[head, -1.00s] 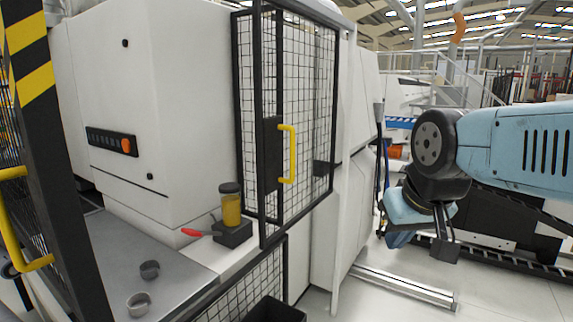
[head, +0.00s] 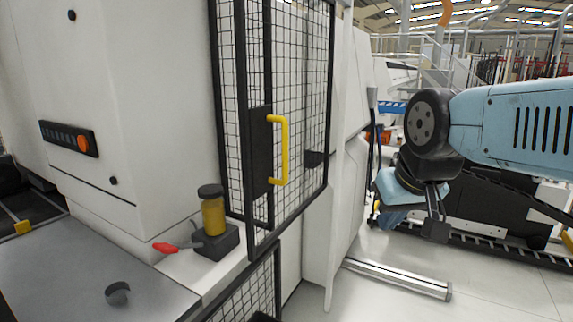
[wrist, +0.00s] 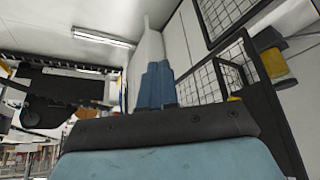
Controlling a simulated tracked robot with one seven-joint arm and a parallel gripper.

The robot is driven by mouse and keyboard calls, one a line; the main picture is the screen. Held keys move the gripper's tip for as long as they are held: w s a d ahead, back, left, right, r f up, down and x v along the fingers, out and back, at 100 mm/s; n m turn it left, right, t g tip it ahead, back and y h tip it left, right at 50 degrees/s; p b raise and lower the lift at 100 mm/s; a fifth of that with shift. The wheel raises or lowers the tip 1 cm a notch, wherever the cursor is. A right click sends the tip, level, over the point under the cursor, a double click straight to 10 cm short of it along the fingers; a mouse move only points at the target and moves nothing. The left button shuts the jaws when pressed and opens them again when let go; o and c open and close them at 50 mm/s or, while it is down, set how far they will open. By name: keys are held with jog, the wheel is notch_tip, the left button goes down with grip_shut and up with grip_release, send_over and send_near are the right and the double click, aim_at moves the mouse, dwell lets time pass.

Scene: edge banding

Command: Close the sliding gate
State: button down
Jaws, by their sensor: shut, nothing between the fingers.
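The sliding gate (head: 291,150), a black-framed mesh panel, stands upright in the middle of the head view, overlapping another mesh panel behind it. Its yellow handle (head: 283,150) is on a dark plate at its left side. The space left of it, above the worktop, is uncovered by mesh. In the wrist view, mesh framing (wrist: 212,80) shows right of the fingers. My gripper (head: 393,213) hangs low to the right of the gate, apart from it and away from the handle. Its blue fingers (wrist: 157,86) are together and empty in the wrist view.
A yellow-filled pot (head: 213,216) on a dark base stands left of the gate's lower edge, with a red-handled tool (head: 165,247) beside it. A grey cup (head: 118,293) sits on the metal worktop (head: 60,270). A metal rail (head: 400,279) lies on the floor below my gripper.

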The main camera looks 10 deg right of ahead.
jog(key=shift+w, duration=0.1)
jog(key=w+a+r+n+g+y, duration=0.25)
jog(key=w+n, duration=0.25)
jog(key=w, duration=0.6)
jog(key=w+a+r+n+g+y, duration=0.2)
jog(key=w+r+n+g, duration=0.15)
jog(key=w, duration=0.65)
jog(key=w+a+r+n+g+y, duration=0.25)
jog(key=w+n, duration=0.35)
jog(key=w, duration=0.5)
jog(key=s+a+f, duration=0.6)
jog(key=f, duration=0.2)
jog(key=shift+s, duration=0.15)
jog(key=shift+a, duration=0.1)
